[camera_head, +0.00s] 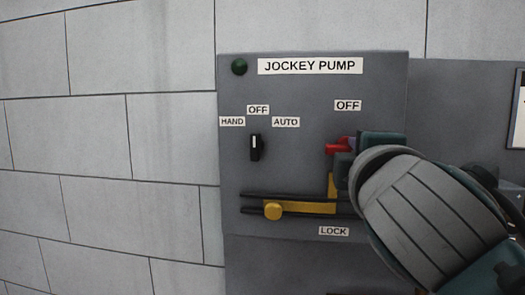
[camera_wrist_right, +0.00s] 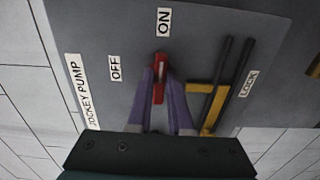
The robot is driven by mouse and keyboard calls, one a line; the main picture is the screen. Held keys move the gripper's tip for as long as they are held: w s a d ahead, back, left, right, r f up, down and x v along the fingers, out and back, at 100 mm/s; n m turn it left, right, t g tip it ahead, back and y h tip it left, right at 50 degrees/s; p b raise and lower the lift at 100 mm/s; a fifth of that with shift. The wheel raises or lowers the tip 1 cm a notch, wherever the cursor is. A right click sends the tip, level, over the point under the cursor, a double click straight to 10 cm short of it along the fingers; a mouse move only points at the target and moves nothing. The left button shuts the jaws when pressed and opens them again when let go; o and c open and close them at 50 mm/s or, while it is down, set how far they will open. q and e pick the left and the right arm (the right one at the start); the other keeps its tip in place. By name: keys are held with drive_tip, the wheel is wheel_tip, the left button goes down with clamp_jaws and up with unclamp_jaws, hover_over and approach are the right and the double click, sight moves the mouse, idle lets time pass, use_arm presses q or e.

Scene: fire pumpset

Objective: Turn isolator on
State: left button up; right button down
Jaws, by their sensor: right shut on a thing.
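The red isolator handle (camera_head: 337,146) is on the grey jockey pump panel (camera_head: 300,92), below the OFF label (camera_head: 348,105). In the right wrist view, the red handle (camera_wrist_right: 158,82) lies lengthwise in line with the ON label (camera_wrist_right: 163,22), while the OFF label (camera_wrist_right: 116,68) is off to its side. My right gripper (camera_wrist_right: 160,90) has its two purple fingers shut on the handle. In the head view, this gripper (camera_head: 345,152) hides part of the handle and the ON label. My left gripper is not in view.
A black selector knob (camera_head: 255,147) sits between HAND, OFF and AUTO labels, pointing up to OFF. Below it, a yellow sliding bar (camera_head: 300,208) runs between dark rails above the LOCK label (camera_head: 334,231). A green lamp (camera_head: 239,66) is at the top left. A block wall (camera_head: 110,130) fills the left.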

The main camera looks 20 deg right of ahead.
drive_tip(key=c, duration=0.8)
unclamp_jaws()
drive_tip(key=b+v, duration=0.3)
drive_tip(key=v, duration=0.7)
drive_tip(key=shift+b, duration=0.3)
